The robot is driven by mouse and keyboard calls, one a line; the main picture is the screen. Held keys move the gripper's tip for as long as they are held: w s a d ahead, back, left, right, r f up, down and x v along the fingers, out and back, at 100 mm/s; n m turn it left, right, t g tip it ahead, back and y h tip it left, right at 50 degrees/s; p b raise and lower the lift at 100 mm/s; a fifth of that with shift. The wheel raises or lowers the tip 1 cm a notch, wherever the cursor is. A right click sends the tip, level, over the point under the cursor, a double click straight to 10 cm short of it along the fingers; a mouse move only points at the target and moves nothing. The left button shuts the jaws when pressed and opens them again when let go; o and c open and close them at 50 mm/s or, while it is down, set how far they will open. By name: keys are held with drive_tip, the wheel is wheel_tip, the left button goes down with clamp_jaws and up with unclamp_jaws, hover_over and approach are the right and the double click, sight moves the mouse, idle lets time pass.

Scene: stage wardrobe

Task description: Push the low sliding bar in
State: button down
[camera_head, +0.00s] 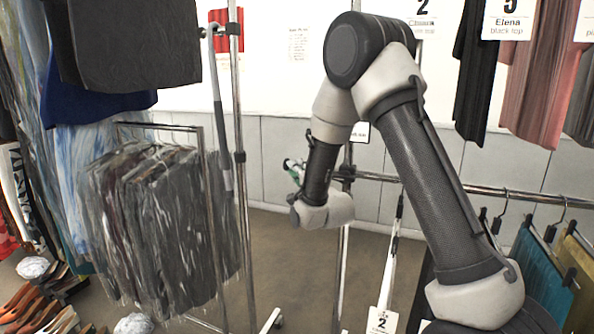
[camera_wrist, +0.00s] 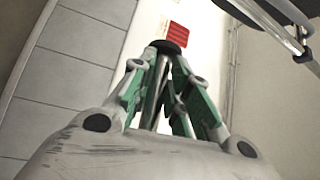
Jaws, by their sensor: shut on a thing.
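My gripper (camera_head: 293,165), with green fingers, is beside the left end of the low metal rail (camera_head: 450,183) in the head view. My wrist hides the rail's left end. In the wrist view my gripper (camera_wrist: 167,60) has its fingers drawn together at a dark rounded piece (camera_wrist: 168,46). I cannot tell whether this piece belongs to a bar. A second low bar (camera_head: 165,126) stands on the left rack and carries dark clothes (camera_head: 165,215). The pictures do not make clear which of the two is the sliding bar.
An upright chrome pole (camera_head: 240,190) stands left of my gripper. A white stick with a tag (camera_head: 382,320) hangs below the right rail. Clothes with name cards (camera_head: 508,20) hang at upper right. Shoes (camera_head: 35,305) lie at lower left. Bare floor (camera_head: 290,250) shows below my gripper.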

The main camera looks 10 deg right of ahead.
drive_tip(key=c, duration=1.3)
unclamp_jaws()
drive_tip(key=shift+w+d, duration=0.1)
drive_tip(key=shift+d, duration=0.05)
drive_tip(key=shift+c, duration=0.2)
drive_tip(key=v, duration=0.7)
drive_tip(key=shift+s, duration=0.3)
